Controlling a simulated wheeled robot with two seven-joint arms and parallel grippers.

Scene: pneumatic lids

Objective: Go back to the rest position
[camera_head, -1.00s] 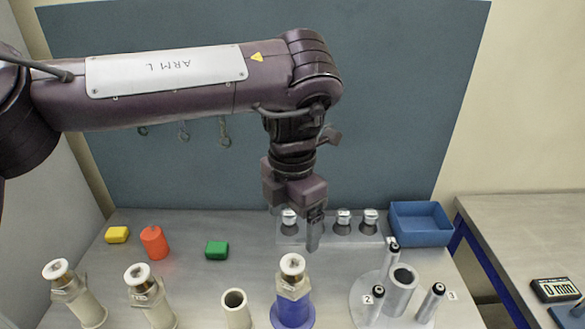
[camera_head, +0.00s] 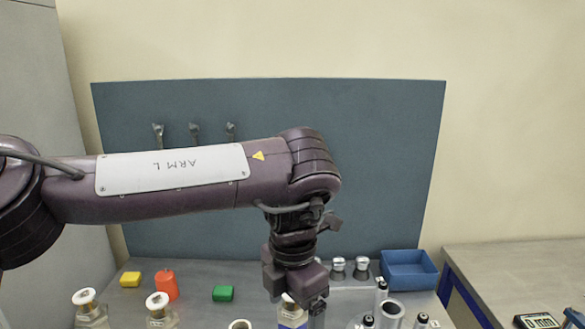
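My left arm comes in from the left and bends down at its wrist. A blue cylinder with a white-topped lid (camera_head: 291,318) is partly hidden beside the gripper and cut off by the bottom edge. My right gripper is not in view.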

